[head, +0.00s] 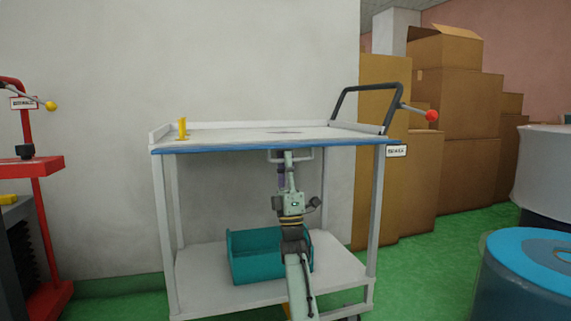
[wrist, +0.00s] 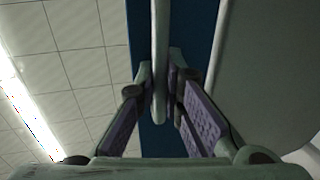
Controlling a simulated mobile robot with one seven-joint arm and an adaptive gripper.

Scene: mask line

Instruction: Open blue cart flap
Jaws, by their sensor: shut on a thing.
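The cart (head: 200,285) is a grey two-tier frame against the wall. Its blue flap (head: 225,148) shows in the head view only as a thin strip along the tabletop's front edge. In the wrist view the flap (wrist: 204,25) is a blue band beside a grey panel. A pale handle (head: 305,154) hangs just below the strip; in the wrist view the handle (wrist: 160,40) is a bar running between my fingers. My gripper (head: 285,160) is shut on this handle from below; its purple-padded fingers (wrist: 165,82) press both sides. The flap's exact angle is unclear.
A teal crate (head: 255,280) sits on the lower shelf behind my arm. A yellow peg (head: 182,128) and a black push handle (head: 365,88) with a red-knobbed lever (head: 431,115) rise from the cart. A blue-lidded drum (head: 535,250) stands right, a red stand (head: 35,168) left.

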